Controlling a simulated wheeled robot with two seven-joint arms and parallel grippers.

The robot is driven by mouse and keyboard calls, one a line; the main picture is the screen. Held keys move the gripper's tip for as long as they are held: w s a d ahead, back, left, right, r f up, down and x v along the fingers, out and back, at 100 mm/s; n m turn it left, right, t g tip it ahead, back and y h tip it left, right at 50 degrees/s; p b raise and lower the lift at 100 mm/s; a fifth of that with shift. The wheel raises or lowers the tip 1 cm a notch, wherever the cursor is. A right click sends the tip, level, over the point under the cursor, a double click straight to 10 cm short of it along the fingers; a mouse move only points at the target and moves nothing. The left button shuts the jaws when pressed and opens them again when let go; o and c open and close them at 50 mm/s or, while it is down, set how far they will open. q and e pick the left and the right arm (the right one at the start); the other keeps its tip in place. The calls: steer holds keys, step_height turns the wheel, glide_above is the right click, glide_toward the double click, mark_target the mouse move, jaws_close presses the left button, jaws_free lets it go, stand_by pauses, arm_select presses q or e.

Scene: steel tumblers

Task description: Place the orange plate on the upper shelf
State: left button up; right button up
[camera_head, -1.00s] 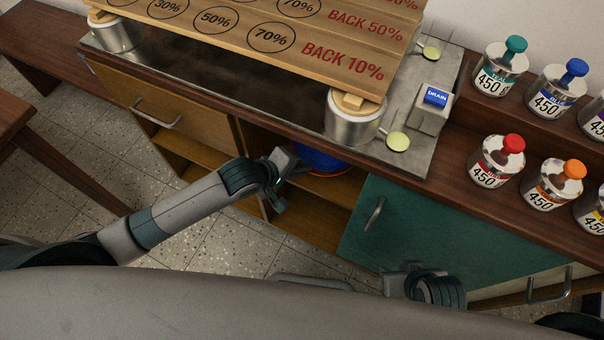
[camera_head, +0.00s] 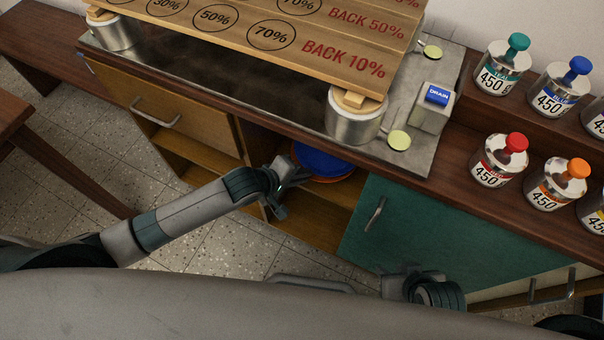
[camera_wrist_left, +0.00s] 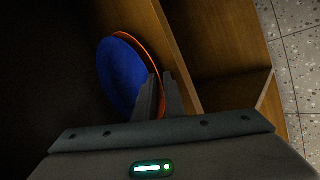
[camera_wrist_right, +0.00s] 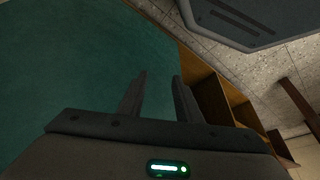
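The orange plate (camera_head: 325,180) shows as a rim under a blue plate or disc (camera_head: 318,158) in the open cabinet bay. In the left wrist view the orange rim (camera_wrist_left: 150,50) curves beside the blue face (camera_wrist_left: 122,75). My left gripper (camera_head: 296,182) reaches into the bay. Its fingers (camera_wrist_left: 160,90) are close together with the orange rim between them; I cannot tell whether the blue edge is also pinched. A wooden shelf board (camera_wrist_left: 180,60) lies beside the plates. My right gripper (camera_wrist_right: 157,95) is open and empty before the green door.
The green door (camera_head: 400,225) adjoins the bay on the right. A wooden door (camera_head: 185,105) is on the left. The worktop overhangs the bay. Above it are a wooden board (camera_head: 270,25), steel tumblers (camera_head: 352,120) and several labelled weights (camera_head: 500,160).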

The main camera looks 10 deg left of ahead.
steer(key=shift+w, duration=0.2)
